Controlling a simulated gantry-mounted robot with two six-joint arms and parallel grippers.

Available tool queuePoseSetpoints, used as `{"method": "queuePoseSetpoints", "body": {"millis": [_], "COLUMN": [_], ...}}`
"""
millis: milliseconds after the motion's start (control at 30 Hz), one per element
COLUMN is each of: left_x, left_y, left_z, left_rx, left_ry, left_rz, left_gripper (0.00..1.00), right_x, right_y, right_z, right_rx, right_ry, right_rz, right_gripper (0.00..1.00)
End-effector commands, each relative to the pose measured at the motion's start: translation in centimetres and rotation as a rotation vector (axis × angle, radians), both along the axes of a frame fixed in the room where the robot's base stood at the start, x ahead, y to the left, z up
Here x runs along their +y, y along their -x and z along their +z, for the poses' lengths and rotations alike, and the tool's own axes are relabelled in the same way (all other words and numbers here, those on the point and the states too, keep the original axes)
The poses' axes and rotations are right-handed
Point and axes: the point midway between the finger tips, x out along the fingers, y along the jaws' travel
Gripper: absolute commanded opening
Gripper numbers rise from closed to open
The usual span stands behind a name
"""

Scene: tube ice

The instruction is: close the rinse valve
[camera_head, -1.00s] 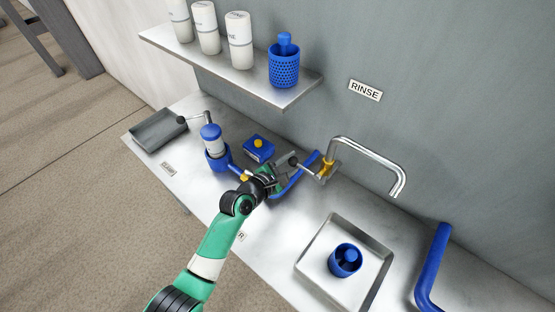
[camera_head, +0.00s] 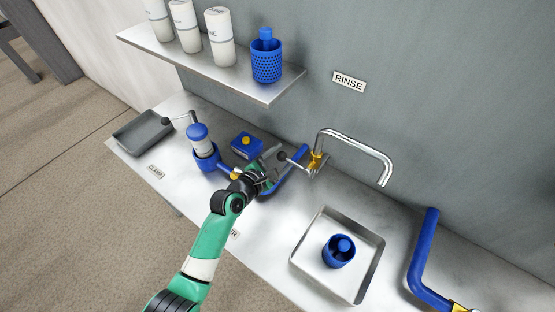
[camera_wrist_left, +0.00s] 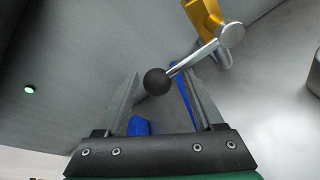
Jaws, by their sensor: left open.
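The rinse tap (camera_head: 355,143) is a chrome bent spout on a gold valve body (camera_head: 316,163), below the RINSE sign. A short silver lever with a black ball knob (camera_head: 282,156) sticks out from the valve body to the left. In the left wrist view the ball knob (camera_wrist_left: 156,81) lies between the open fingers, and the lever runs up right to the gold body (camera_wrist_left: 205,15). My left gripper (camera_head: 274,160) is open at the knob; I cannot tell whether a finger touches it. My right gripper is not in view.
A blue pipe (camera_head: 290,172) passes beside my gripper. A blue box with a yellow knob (camera_head: 246,145) and a blue-and-white bottle (camera_head: 200,140) stand to the left. A metal basin (camera_head: 372,262) holding a blue cup (camera_head: 339,251) is at right. A shelf (camera_head: 265,95) hangs above.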

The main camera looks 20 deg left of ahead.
Motion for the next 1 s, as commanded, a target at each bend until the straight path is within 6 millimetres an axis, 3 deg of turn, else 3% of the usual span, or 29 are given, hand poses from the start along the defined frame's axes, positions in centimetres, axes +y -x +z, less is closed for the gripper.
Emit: {"method": "queuePoseSetpoints", "body": {"millis": [167, 333, 533, 700, 1000], "left_x": [0.7, 1.7, 2.8, 3.1, 3.1], "left_y": [2.0, 5.7, 9.4, 10.5, 10.5], "left_z": [1.1, 2.4, 3.2, 3.4, 3.3], "left_rx": [0.002, 0.0, 0.0, -0.001, -0.001], "left_ry": [0.0, 0.0, 0.0, 0.0, 0.0], "left_rz": [0.001, 0.002, 0.001, -0.001, -0.001], "left_gripper": [0.69, 0.69, 0.69, 0.69, 0.69], "right_x": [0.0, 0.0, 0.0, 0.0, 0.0], "right_y": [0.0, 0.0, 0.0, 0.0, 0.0], "right_z": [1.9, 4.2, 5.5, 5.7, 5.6], "right_rx": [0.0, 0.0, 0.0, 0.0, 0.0], "right_ry": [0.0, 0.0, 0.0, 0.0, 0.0], "right_rz": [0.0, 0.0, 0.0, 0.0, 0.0], "right_gripper": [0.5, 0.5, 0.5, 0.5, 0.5]}}
